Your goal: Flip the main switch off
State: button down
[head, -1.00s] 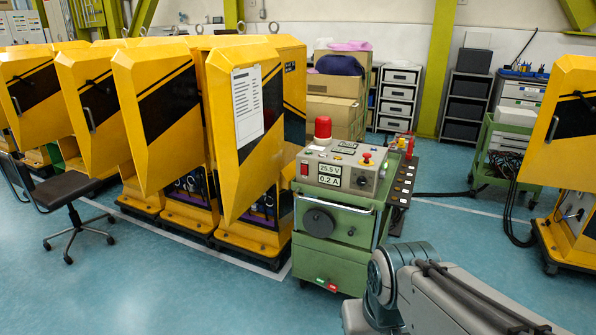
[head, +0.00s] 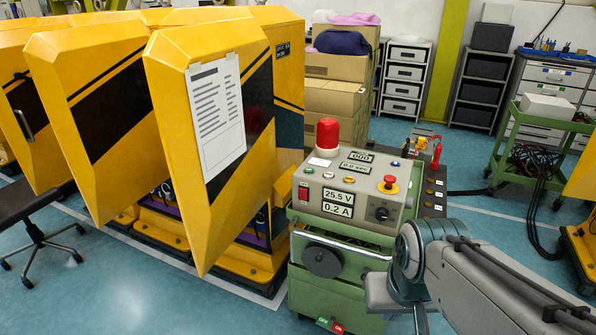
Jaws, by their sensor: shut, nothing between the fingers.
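The green control cart (head: 345,290) stands right of the yellow cabinets, with a beige control box (head: 400,205) on top. A small red switch (head: 303,193) sits at the left of the box's front, beside displays reading 25.5 V and 0.2 A. A green button (head: 323,322) and a red button (head: 338,328) sit low on the cart. No label shows which is the main switch, and switch positions are too small to tell. My arm crosses the lower right, close to the cart's right side. My gripper is not visible.
Yellow cabinets with black stripes (head: 180,130) line the left, one bearing a paper sheet (head: 216,112). A red beacon (head: 328,134) and a red emergency button (head: 388,184) rise from the box. A black chair (head: 35,205) stands left. Blue floor (head: 130,290) is clear in front.

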aim_at(303, 192)
jog(key=u, duration=0.2)
jog(key=i, duration=1)
jog(key=u, duration=0.2)
